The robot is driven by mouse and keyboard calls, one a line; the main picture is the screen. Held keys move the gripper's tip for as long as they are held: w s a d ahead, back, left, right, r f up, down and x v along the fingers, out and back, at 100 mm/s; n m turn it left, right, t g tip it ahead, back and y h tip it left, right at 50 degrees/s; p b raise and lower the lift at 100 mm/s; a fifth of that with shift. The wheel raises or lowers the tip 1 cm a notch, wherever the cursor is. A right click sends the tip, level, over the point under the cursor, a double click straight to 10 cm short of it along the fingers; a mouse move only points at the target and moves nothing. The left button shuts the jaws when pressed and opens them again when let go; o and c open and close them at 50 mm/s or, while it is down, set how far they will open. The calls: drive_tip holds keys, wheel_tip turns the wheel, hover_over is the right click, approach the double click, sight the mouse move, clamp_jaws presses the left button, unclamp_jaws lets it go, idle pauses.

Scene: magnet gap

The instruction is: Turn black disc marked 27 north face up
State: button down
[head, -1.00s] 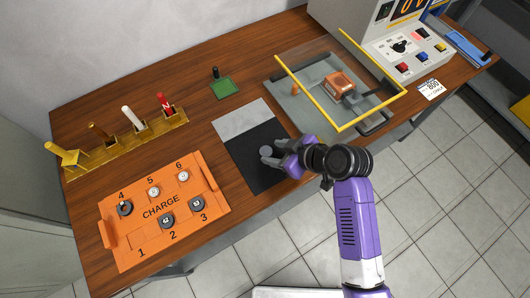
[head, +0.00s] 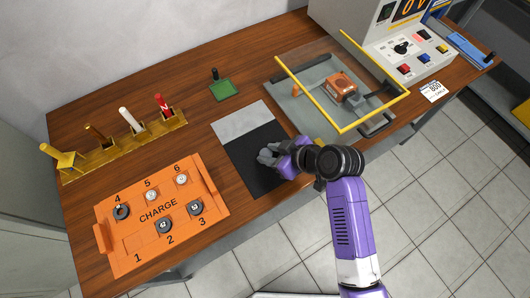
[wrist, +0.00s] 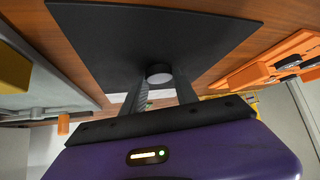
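A small disc (wrist: 159,73) with a grey face and a dark rim shows on the black half of the mat (head: 244,177). No number on it can be read. My gripper (head: 267,156) is low over the black half, pointing left in the head view. In the wrist view its two fingers (wrist: 160,82) stand on either side of the disc, with what looks like a narrow gap. The fingers mostly hide the disc in the head view.
An orange CHARGE tray (head: 150,250) with several discs lies front left. A yellow rack (head: 110,155) of coloured sticks and a green pad (head: 226,90) are behind. A yellow-railed glass fixture (head: 340,128) stands right, near a grey console (head: 385,45).

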drive_tip(key=shift+r+p, duration=2.15)
drive_tip(key=shift+r, duration=0.4)
